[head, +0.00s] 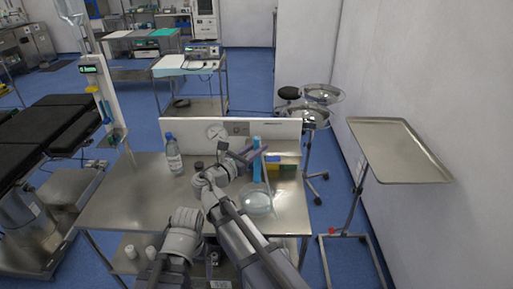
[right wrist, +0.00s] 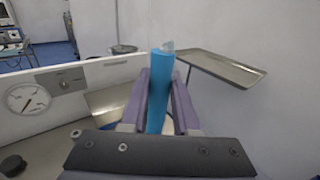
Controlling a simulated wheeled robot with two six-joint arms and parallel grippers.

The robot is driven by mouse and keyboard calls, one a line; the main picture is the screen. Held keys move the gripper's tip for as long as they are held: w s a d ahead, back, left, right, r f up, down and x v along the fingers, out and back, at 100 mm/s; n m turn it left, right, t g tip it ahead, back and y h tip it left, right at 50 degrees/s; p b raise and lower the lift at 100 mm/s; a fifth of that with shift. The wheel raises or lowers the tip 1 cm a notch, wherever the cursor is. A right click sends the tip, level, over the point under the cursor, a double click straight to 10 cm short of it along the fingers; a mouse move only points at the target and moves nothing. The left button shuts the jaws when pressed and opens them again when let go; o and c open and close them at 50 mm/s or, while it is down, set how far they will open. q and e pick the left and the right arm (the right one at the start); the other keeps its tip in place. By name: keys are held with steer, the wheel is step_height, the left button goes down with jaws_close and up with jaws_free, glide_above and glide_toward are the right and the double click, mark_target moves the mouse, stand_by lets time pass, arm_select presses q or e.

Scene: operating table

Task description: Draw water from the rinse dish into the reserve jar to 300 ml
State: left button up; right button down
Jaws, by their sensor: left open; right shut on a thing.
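The clear round dish (head: 257,199) sits on the right part of the steel table and looks like the rinse dish. My right gripper (head: 256,158) is shut on an upright blue tube (head: 256,174) above the dish's back edge. In the right wrist view the blue tube (right wrist: 157,98) stands between the purple fingers, with a pale tip. My left gripper (head: 156,268) is low at the front left, open, its fingers hard to make out. I cannot identify the reserve jar for certain. The water level is too small to read.
A blue-capped bottle (head: 173,156) stands at the back left of the table (head: 125,200). A white back panel carries a round gauge (head: 216,132), also in the right wrist view (right wrist: 27,98). A tray stand (head: 398,150) stands right.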

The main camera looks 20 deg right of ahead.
arm_select(q)
steer(key=shift+f+b, duration=2.3)
steer(key=shift+f, duration=0.3)
arm_select(e)
glide_above(256, 175)
steer(key=shift+w+d+f, duration=0.1)
steer(key=shift+f, duration=1.2)
steer(key=shift+w+d+f, duration=0.1)
steer(key=shift+f, duration=1.2)
steer(key=shift+f+b, duration=3.1)
arm_select(q)
step_height(256, 175, down, 6)
arm_select(e)
steer(key=shift+r, duration=0.1)
step_height(256, 175, up, 10)
steer(key=p, duration=1)
steer(key=shift+r, duration=0.1)
arm_select(q)
step_height(256, 175, up, 10)
steer(key=shift+c, duration=0.2)
